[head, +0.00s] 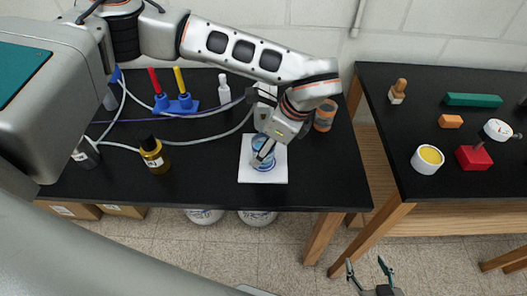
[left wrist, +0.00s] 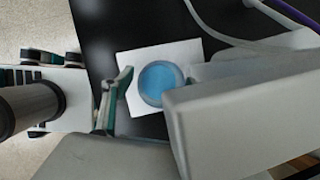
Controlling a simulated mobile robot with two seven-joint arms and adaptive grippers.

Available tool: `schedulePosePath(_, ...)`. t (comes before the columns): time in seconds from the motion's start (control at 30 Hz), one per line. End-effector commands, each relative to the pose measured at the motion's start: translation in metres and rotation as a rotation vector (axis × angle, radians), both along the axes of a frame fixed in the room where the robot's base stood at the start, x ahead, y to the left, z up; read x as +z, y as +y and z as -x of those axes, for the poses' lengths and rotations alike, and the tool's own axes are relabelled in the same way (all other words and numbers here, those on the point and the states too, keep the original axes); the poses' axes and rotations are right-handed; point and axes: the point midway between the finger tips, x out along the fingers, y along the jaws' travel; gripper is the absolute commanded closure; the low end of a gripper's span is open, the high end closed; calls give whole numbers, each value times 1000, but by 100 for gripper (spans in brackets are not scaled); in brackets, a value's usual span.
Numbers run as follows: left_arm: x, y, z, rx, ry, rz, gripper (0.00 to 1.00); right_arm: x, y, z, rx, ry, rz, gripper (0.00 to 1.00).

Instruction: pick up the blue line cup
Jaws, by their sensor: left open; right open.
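The blue line cup (head: 264,166) stands on a white square sheet (head: 246,174) on the left black table. In the left wrist view its round blue top (left wrist: 160,80) shows from above. My left gripper (head: 265,151) is over the cup and covers part of it in the head view. It is open, with one teal-edged finger left of the cup in the wrist view; the other side is mostly hidden by a grey link. Whether the fingers touch the cup cannot be told. My right gripper (head: 369,270) is open and empty, low in front of the tables.
An amber bottle (head: 154,155), a blue rack (head: 176,103) with red and yellow items, a white bottle (head: 224,90) and grey cables (head: 195,140) lie left of the cup. An orange-grey cylinder (head: 325,116) stands right. The right table (head: 430,110) holds several small objects.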

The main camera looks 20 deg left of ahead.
Motion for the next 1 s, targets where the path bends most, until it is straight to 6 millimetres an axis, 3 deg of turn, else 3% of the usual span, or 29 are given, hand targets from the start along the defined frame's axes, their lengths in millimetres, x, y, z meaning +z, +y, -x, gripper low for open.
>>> schedulePosePath(0.07, 0, 0, 0, 0, 0, 0, 47, 0, -1, 0, 1, 0, 1, 42)
schedulePosePath(0.2, 0, 0, 0, 0, 0, 0, 84, 0, -1, 0, 0, -1, 2, 42)
schedulePosePath(0.63, 4, 0, 0, -1, -2, 0, 85, -1, -1, 0, 0, 0, 2, 42)
schedulePosePath(0.93, 36, -1, -1, -2, -5, 0, 85, -10, -1, 1, 0, 3, 2, 42)
schedulePosePath(1.0, 34, -15, 3, -5, 0, 0, 85, -14, -1, 1, 1, 3, 3, 42)
